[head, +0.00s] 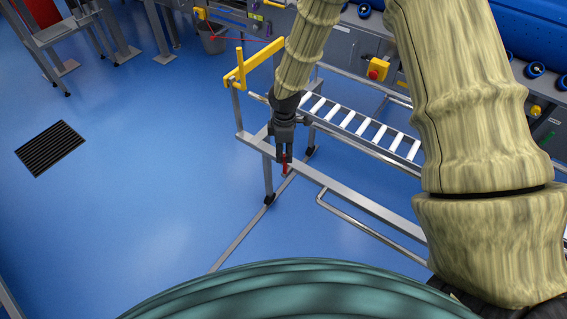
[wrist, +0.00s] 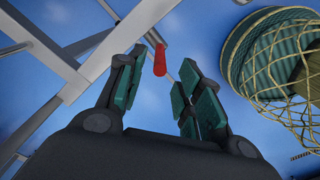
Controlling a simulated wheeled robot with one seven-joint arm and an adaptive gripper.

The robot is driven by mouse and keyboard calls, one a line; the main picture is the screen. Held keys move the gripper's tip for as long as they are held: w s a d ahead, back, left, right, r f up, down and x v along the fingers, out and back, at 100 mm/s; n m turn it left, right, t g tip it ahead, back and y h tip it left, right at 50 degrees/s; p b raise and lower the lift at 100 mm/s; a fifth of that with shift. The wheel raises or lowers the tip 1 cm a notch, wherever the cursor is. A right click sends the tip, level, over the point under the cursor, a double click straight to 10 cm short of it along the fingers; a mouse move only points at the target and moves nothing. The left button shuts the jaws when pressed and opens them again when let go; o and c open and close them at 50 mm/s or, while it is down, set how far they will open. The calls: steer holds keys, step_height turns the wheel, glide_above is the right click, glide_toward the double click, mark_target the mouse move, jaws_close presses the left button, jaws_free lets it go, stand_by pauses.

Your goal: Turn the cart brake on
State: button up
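The cart is a grey metal frame (head: 375,204) with a row of white rollers in the head view. A small red lever (head: 285,168), which looks like the brake, stands at the near side of the frame, partly hidden by my gripper (head: 284,157). I cannot tell whether either finger touches the lever.
A yellow bar (head: 256,64) rises at the cart's left end, close to my arm. Behind stands grey machinery with a yellow box and red button (head: 377,69). A grey bin (head: 213,40) stands at the back. The blue floor left of the cart is clear around a black grate (head: 50,148).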

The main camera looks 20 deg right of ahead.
mark_target(285, 172)
step_height(285, 172, down, 8)
steer(key=shift+d+f, duration=0.1)
stand_by(0.4)
jaws_close()
